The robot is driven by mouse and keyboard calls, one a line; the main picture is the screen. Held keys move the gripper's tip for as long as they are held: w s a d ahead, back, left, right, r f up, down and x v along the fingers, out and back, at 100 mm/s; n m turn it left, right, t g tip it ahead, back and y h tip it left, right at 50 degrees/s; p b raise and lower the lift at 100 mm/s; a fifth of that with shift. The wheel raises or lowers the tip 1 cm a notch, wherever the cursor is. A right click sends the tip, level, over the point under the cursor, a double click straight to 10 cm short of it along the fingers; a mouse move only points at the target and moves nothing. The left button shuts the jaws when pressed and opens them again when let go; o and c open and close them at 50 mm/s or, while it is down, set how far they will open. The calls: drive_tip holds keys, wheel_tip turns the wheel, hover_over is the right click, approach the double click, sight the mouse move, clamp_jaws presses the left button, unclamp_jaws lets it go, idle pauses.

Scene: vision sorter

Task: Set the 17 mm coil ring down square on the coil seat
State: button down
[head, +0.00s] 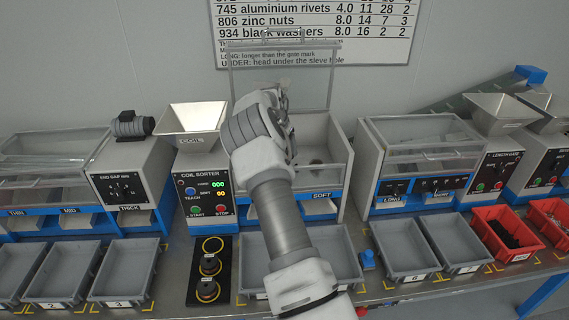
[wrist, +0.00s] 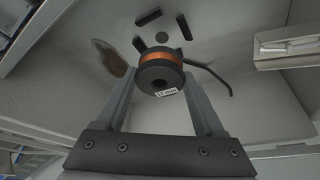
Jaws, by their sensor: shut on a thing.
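My gripper (wrist: 160,76) is shut on the coil ring (wrist: 158,74), a black spool with a copper band and a small white label on the face turned to the camera. One finger is on each side of it. The ring looks apart from the seat, but the exact gap cannot be told. In the head view, my arm reaches into the open bay of the coil sorter (head: 203,195); ring and seat are hidden behind it.
The bay's clear lid (head: 283,75) stands raised. A brownish round piece (wrist: 109,57) is left of the ring, and a black cable (wrist: 212,76) curves on its right. Bay walls stand close on both sides. A black rack (head: 209,290) with yellow circles holds other rings out front.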

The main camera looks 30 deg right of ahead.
drive_tip(key=shift+f, duration=2.8)
drive_tip(key=shift+f, duration=0.25)
unclamp_jaws()
